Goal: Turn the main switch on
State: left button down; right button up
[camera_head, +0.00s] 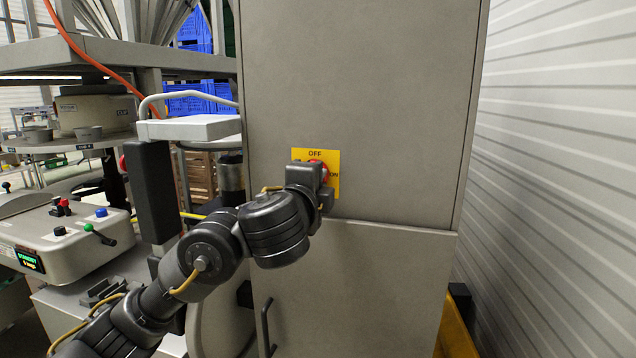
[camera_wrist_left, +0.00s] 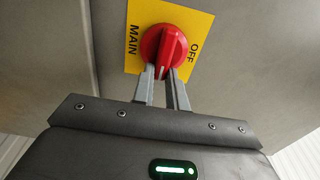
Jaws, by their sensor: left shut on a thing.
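The main switch is a red rotary knob (camera_head: 317,166) on a yellow plate (camera_head: 331,155) on the front of a tall grey cabinet. OFF is at the plate's top and ON at its right. In the left wrist view the red knob (camera_wrist_left: 165,48) has a ridge with a white mark at its lower end, near the fingers. MAIN and OFF show on the yellow plate (camera_wrist_left: 203,24) there; ON is not visible. My left gripper (camera_wrist_left: 164,82) is shut on the knob's ridge, one finger on each side. In the head view my left gripper (camera_head: 318,178) covers part of the knob and plate.
The grey cabinet (camera_head: 360,90) has a lower door with a black handle (camera_head: 266,325). A control box (camera_head: 60,235) with buttons and a lit display stands at left. Shelving (camera_head: 115,55) and blue crates are behind. A ribbed wall (camera_head: 555,180) rises at right.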

pick_arm(q)
jog(key=c, duration=1.4)
grip_release()
jog(key=p+v, duration=0.3)
jog(key=v, duration=0.7)
jog(key=shift+s, duration=0.4)
jog(key=shift+a, duration=0.1)
